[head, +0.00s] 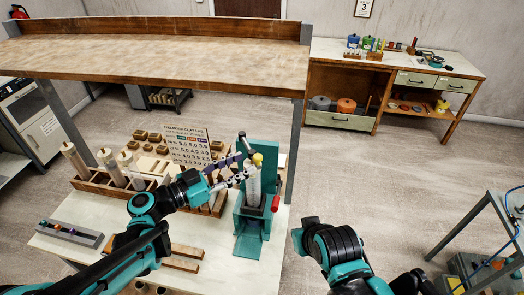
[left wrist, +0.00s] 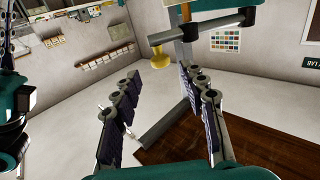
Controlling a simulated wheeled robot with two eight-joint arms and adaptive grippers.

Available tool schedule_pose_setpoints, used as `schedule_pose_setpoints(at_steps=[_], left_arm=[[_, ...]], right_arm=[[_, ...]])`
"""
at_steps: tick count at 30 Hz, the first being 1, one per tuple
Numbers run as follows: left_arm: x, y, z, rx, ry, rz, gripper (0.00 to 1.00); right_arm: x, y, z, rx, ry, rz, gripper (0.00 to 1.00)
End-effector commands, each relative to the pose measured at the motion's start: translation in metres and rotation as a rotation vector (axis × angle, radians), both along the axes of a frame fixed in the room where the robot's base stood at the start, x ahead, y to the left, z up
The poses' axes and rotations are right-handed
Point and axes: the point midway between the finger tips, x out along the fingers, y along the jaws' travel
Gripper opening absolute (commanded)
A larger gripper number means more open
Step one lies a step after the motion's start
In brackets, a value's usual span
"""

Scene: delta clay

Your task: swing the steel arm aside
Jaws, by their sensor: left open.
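A teal press (head: 262,165) stands on the white bench, with a pale upright cylinder in front of its column and a red grip (head: 275,203) at its right side. The steel arm (left wrist: 205,29) crosses the top of the left wrist view, with a yellow knob (left wrist: 158,57) hanging at its left end. The knob (head: 257,159) also shows in the head view. My left gripper (head: 240,168) is open and empty in front of the press. In the left wrist view its fingers (left wrist: 157,92) are apart, and the knob appears just above the gap, not gripped.
A wooden rack (head: 95,181) with upright cylinders stands left of the press, and a lettered board (head: 188,148) stands behind.

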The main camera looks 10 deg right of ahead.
Motion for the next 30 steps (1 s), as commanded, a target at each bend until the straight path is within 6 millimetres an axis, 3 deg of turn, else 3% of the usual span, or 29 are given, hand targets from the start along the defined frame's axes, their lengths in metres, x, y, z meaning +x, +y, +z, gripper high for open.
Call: schedule_pose_setpoints(at_steps=[9,21,26,30], left_arm=[[0.019,-0.047,0.000,0.001,0.003,-0.002,0.43],[0.023,-0.056,0.000,0.001,0.003,0.001,0.43],[0.023,-0.056,0.000,0.001,0.003,0.000,0.03],[0.023,-0.056,0.000,0.001,0.004,0.000,0.00]], right_arm=[[0.000,0.000,-0.001,0.000,0.000,0.000,0.00],[0.000,0.000,-0.001,0.000,0.000,0.000,0.00],[0.000,0.000,-0.001,0.000,0.000,0.000,0.00],[0.000,0.000,-0.001,0.000,0.000,0.000,0.00]])
